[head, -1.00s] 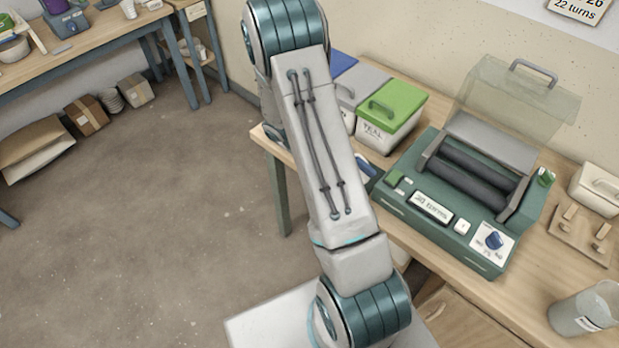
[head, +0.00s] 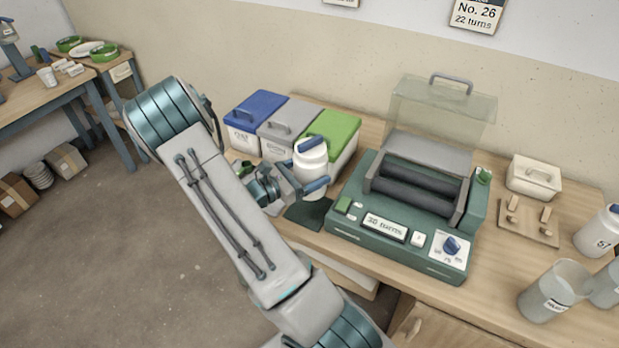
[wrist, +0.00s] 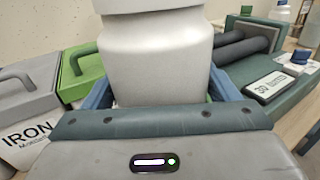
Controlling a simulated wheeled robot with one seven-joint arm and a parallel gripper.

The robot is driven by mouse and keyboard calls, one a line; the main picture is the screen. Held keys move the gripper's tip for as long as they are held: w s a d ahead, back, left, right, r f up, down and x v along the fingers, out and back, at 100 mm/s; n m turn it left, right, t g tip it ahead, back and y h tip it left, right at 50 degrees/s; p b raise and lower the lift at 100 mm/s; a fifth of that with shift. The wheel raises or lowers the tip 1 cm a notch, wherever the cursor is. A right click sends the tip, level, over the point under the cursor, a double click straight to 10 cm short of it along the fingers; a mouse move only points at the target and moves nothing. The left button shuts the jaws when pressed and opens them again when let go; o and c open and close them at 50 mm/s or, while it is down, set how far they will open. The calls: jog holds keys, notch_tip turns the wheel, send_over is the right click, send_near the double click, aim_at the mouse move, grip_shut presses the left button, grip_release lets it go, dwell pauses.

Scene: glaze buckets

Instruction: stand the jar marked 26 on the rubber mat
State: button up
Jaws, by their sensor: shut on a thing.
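My gripper (head: 303,188) is shut on a white jar with a blue lid (head: 311,156), which it holds upright at the left end of the green roller machine. The jar also fills the middle of the wrist view (wrist: 155,60), between my blue fingers. No number shows on the side of the jar that I see. I cannot tell how much space is between the jar's base and the mat.
Blue, grey and green-lidded bins (head: 335,126) stand behind the jar. The roller machine (head: 345,222), its clear cover raised and display reading turns, stands close on the right. A jar marked 51 (head: 598,232) and clear beakers (head: 552,290) stand at the far right.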

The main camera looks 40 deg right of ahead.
jog(key=shift+f+b, duration=3.2)
jog(key=shift+f, duration=1)
